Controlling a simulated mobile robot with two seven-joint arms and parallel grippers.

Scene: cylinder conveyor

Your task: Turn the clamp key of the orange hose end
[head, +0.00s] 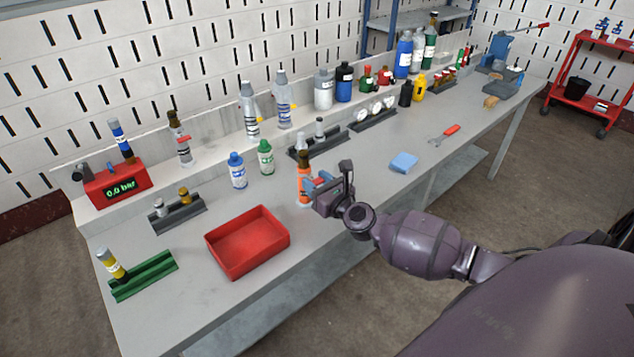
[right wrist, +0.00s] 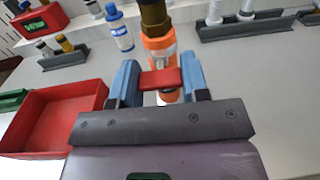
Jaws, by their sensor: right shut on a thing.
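The orange hose end (head: 304,190) stands upright on the bench, with a brown-gold fitting at its top. It also shows in the right wrist view (right wrist: 160,44). Its red clamp key (right wrist: 160,79) sticks out toward my right gripper (head: 318,184). In the right wrist view the two blue fingers of that gripper (right wrist: 158,78) lie on either side of the key, shut on it. The key is hidden by the gripper in the head view. My left gripper is in neither view.
A red tray (head: 247,266) lies left of the hose end. Blue (head: 237,171) and green (head: 265,158) capped bottles stand close behind it. A dark rack (head: 318,145) is farther back. A blue block (head: 403,162) lies to the right, with clear bench around it.

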